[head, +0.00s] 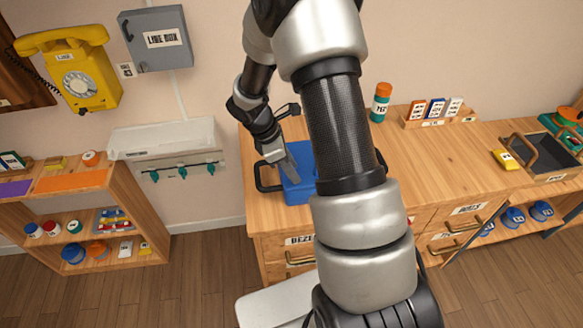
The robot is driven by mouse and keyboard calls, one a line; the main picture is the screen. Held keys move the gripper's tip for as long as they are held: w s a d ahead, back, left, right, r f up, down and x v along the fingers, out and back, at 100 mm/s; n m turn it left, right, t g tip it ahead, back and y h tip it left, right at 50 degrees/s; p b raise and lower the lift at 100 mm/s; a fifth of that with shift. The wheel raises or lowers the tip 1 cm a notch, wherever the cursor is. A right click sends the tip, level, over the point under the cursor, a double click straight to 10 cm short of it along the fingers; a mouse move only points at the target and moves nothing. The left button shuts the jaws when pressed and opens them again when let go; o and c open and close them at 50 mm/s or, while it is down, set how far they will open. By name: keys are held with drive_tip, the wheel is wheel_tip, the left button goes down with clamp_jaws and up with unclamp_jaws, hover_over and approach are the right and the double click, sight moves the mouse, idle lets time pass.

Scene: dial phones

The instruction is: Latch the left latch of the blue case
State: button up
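The blue case (299,190) sits on the wooden counter near its left front edge, partly hidden behind my arm. A dark handle sticks out at its left side. My gripper (291,174) is over the left part of the case, pointing down toward it. I cannot tell whether it touches the case or whether its fingers are apart. The left latch cannot be made out at this size, and the right part of the case is hidden by my arm.
An orange-and-green bottle (380,102) and a small card rack (437,115) stand at the back of the counter (430,165). A dark tray (548,155) is at the right. A yellow dial phone (72,70), a grey line box (157,40) and a hook rail (165,150) are on the wall at left.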

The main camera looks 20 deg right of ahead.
drive_tip(key=shift+m, duration=0.5)
drive_tip(key=shift+c, duration=0.4)
drive_tip(key=m, duration=0.2)
drive_tip(key=m+g, duration=0.1)
drive_tip(key=shift+w+m+g+y, duration=0.2)
drive_tip(key=shift+m+g+y, duration=0.1)
drive_tip(key=shift+m+y, duration=0.1)
drive_tip(key=m+g+y, duration=0.1)
drive_tip(key=m, duration=0.3)
drive_tip(key=shift+w+d+m, duration=0.1)
drive_tip(key=shift+d+m, duration=0.05)
drive_tip(key=shift+m, duration=0.15)
drive_tip(key=m+y, duration=0.1)
drive_tip(key=m, duration=0.3)
drive_tip(key=shift+d+g+y, duration=0.2)
drive_tip(key=shift+g+y, duration=0.2)
drive_tip(key=shift+d+m+y+b, duration=0.1)
drive_tip(key=shift+m+y+b, duration=0.5)
drive_tip(key=shift+m, duration=1.6)
drive_tip(key=shift+y, duration=0.3)
drive_tip(key=o, duration=1.1)
